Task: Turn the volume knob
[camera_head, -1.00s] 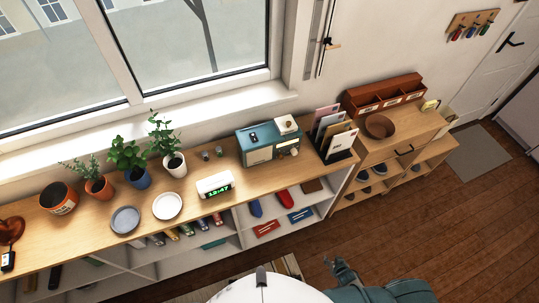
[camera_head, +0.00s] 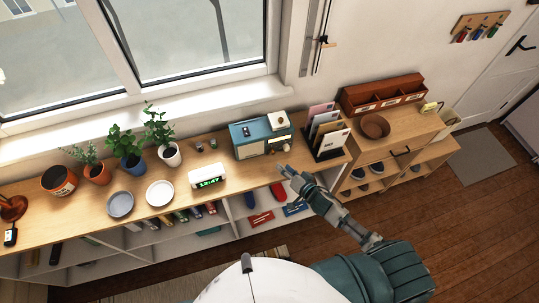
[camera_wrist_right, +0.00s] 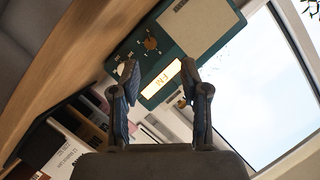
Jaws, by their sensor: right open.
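A teal radio (camera_head: 248,149) stands on the shelf top under the window. It also shows in the right wrist view (camera_wrist_right: 180,52), turned at an angle, with a lit yellow dial (camera_wrist_right: 160,83). One brown knob (camera_wrist_right: 150,44) is beside the dial; another knob (camera_wrist_right: 182,103) shows partly past the right finger. I cannot tell which is the volume knob. My right gripper (camera_head: 287,171) is open and empty, in front of the radio near the shelf's front edge. Its two fingers (camera_wrist_right: 157,70) are apart with the radio front beyond them. My left gripper is not in view.
A clock (camera_head: 207,176) stands left of the radio, and a letter rack (camera_head: 333,154) with envelopes stands right of it. Small boxes lie on top of the radio. Potted plants and two plates (camera_head: 160,194) are further left. Open shelf compartments lie below.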

